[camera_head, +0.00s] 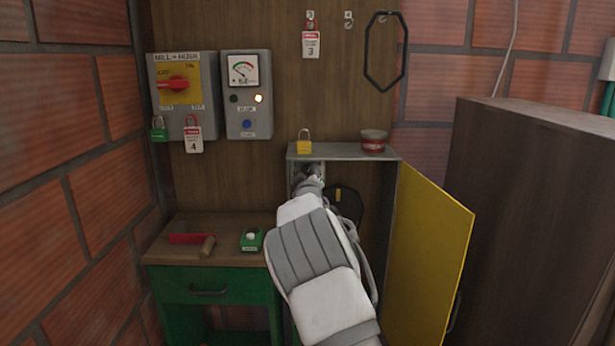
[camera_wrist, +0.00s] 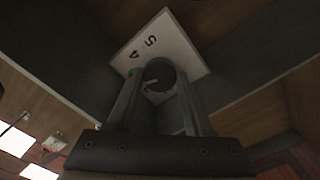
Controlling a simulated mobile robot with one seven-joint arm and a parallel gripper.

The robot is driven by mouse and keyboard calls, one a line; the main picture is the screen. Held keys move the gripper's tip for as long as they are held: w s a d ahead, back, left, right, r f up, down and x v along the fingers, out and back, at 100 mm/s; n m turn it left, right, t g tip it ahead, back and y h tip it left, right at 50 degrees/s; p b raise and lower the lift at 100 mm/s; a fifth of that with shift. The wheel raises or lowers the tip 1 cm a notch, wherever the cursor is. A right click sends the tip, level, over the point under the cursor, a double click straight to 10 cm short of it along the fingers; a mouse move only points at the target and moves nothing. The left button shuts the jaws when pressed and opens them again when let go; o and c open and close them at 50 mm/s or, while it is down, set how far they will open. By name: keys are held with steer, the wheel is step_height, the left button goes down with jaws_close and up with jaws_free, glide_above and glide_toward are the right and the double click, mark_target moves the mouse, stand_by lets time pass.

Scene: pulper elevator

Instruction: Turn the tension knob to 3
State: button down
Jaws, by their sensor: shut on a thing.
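The tension knob (camera_wrist: 159,74) is a dark round knob on a pale square dial plate (camera_wrist: 176,38), seen from close up in the wrist view. The numbers 4 and 5 show on the plate; the others are hidden by my fingers. My gripper (camera_wrist: 160,92) is shut on the knob, one finger on each side. A small green spot shows by the left finger. I cannot tell which number the knob points to. In the head view my gripper (camera_head: 309,180) reaches into the open grey cabinet (camera_head: 342,152), and my arm hides most of the dial.
The yellow cabinet door (camera_head: 428,262) stands open to the right of my arm. A yellow padlock (camera_head: 304,143) and a red tin (camera_head: 373,141) sit on top. A black wheel (camera_head: 348,202) is inside. A green bench (camera_head: 210,262) stands left, a brown cabinet (camera_head: 545,210) right.

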steer(key=shift+c, duration=1.5)
jaws_free()
steer(key=s, duration=1.7)
steer(key=shift+s, duration=0.2)
steer(key=shift+d, duration=0.1)
